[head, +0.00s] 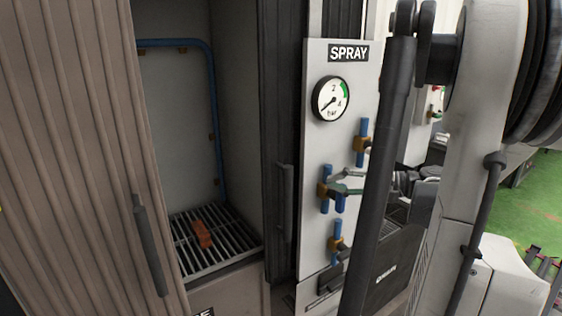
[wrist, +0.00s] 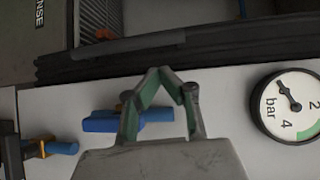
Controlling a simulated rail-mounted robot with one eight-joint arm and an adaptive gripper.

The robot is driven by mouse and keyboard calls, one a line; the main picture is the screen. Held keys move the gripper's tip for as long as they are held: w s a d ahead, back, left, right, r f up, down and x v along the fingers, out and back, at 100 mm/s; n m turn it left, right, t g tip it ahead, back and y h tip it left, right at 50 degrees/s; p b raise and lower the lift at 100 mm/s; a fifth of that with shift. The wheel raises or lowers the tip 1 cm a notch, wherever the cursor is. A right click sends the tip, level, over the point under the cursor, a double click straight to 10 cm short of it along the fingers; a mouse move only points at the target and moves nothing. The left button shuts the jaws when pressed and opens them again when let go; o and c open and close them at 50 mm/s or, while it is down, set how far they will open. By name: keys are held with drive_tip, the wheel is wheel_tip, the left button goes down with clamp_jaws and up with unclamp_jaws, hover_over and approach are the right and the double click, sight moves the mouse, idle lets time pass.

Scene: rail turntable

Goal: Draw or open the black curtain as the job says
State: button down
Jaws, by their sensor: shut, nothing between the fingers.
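The black curtain (head: 283,75) hangs in narrow bunched folds at the right side of the booth opening, beside the spray panel. Its dark upright handle (head: 286,200) is on the folds. In the wrist view the curtain (wrist: 225,52) runs across the upper part, with the handle (wrist: 130,43) over it. My gripper (head: 327,188) is in front of the panel's middle valve, right of the curtain and apart from the handle. In the wrist view my gripper (wrist: 160,73) is shut and empty, its fingertips pointing toward the curtain.
The spray panel (head: 312,160) carries a gauge (head: 330,99) and several blue-handled valves (head: 337,240). A brown pleated curtain (head: 75,130) with a handle (head: 149,245) hangs at left. The booth has a blue pipe (head: 216,120), a grate (head: 230,248) and an orange block (head: 202,234).

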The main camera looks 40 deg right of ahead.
drive_tip(key=s+d+r+t, duration=0.2)
drive_tip(key=s+d, duration=0.1)
drive_tip(key=d, duration=0.1)
drive_tip(key=shift+m, duration=0.3)
drive_tip(key=p+x, duration=0.1)
drive_tip(key=x, duration=0.9)
drive_tip(key=shift+w+a+f, duration=0.15)
drive_tip(key=shift+a, duration=0.05)
drive_tip(key=shift+w+a+p, duration=0.15)
drive_tip(key=shift+a, duration=0.4)
drive_tip(key=shift+w+a+p, duration=0.15)
drive_tip(key=shift+w+a, duration=0.05)
drive_tip(key=shift+a, duration=0.35)
drive_tip(key=shift+w+a, duration=0.25)
drive_tip(key=shift+a, duration=0.4)
drive_tip(key=shift+a, duration=0.1)
